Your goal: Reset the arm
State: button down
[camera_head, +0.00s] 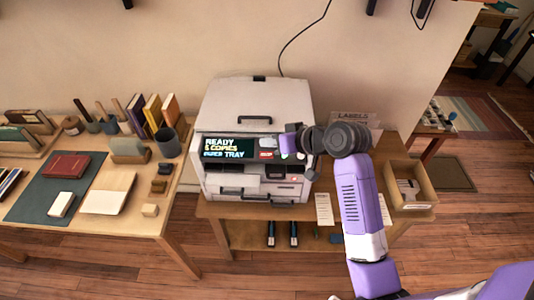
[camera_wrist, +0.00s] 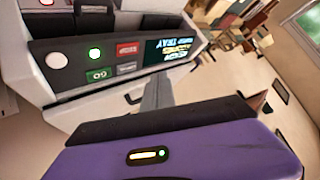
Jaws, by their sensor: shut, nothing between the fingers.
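My arm (camera_head: 362,200) reaches up from the bottom right, with its dark wrist joint bent over toward the copier. My gripper (camera_head: 285,154) is at the right part of the copier's front panel, close to the buttons. In the wrist view, my gripper (camera_wrist: 158,82) shows as a grey finger shape beyond the purple hand, shut with nothing held. The copier (camera_head: 256,100) is off-white. Its screen (camera_head: 229,148) reads "READY", "5 COPIES" and a line ending in "TRAY". Whether my fingertips touch the panel cannot be told.
The copier stands on a wooden table (camera_head: 240,211) with an open box (camera_head: 410,187) at its right end. A desk (camera_head: 148,222) with books stands at the left. The wall is close behind. Wooden floor (camera_head: 110,273) lies open in front.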

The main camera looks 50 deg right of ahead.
dwell(0.5)
jog(key=d+r+m+t+h, duration=0.1)
jog(key=d+r+t+h, duration=0.2)
jog(key=d+r+h, duration=0.15)
jog(key=s+a+f+n+y+b, duration=0.2)
jog(key=s+a+f+n+b, duration=0.1)
jog(key=s+a, duration=1)
jog(key=s+a+f+n+y+b, duration=0.2)
jog(key=s+a+f+b, duration=0.1)
jog(key=s+a, duration=1)
jog(key=s+f, duration=0.1)
jog(key=s, duration=0.3)
jog(key=shift+a+f+n+t, duration=0.25)
jog(key=shift+f+n+t, duration=0.15)
